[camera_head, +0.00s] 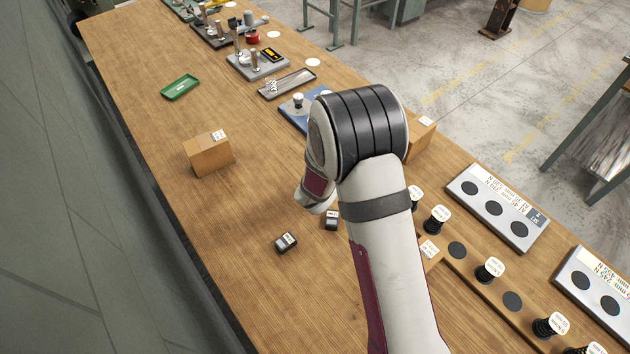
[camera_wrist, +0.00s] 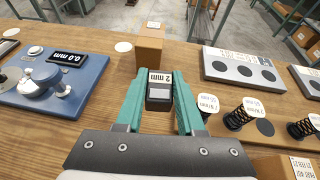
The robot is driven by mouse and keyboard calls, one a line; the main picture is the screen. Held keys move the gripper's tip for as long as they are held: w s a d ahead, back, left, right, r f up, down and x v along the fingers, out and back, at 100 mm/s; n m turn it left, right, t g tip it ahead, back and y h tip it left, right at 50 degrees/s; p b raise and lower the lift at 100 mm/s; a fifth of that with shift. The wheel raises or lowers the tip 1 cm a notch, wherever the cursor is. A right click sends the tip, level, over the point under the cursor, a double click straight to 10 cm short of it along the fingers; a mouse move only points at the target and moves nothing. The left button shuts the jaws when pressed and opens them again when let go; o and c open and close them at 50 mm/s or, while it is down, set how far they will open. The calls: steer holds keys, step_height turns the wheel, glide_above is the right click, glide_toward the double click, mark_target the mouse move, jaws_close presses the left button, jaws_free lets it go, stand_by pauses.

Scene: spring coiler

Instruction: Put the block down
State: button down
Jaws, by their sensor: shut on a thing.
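A small dark block with a white "2 mm" label (camera_wrist: 159,92) sits between the green fingers of my gripper (camera_wrist: 159,80) in the wrist view. The fingers are shut on its two sides. Whether its underside touches the wooden table (camera_wrist: 105,95) cannot be told. In the head view my arm hides the gripper and this block. Two similar small labelled blocks stand on the table there, one (camera_head: 286,242) left of my arm and one (camera_head: 332,219) close beside it.
Ahead of the fingers stands a cardboard box (camera_wrist: 149,45). To the left is a blue gauge base (camera_wrist: 50,90) with a "0.0 mm" display (camera_wrist: 66,50). To the right are labelled springs (camera_wrist: 240,113) and a grey tray with dark round spots (camera_wrist: 240,68). Another box (camera_head: 208,153) stands farther left.

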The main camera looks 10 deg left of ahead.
steer(key=a+f+n+y, duration=0.1)
steer(key=a+f, duration=0.1)
steer(key=a, duration=0.4)
steer(key=s+a+f+n+t+y, duration=0.1)
steer(key=a+f, duration=0.1)
steer(key=a, duration=0.4)
steer(key=a+f+n+t+y, duration=0.1)
steer(key=a+f, duration=0.1)
steer(key=a, duration=0.3)
steer(key=shift+s+a+f+y, duration=0.15)
steer(key=shift+a+f+y, duration=0.15)
steer(key=shift+a+f, duration=0.25)
steer(key=shift+f, duration=0.95)
steer(key=shift+a+f, duration=0.15)
steer(key=shift+f, duration=0.9)
steer(key=shift+f, duration=0.1)
steer(key=c, duration=0.5)
jaws_free()
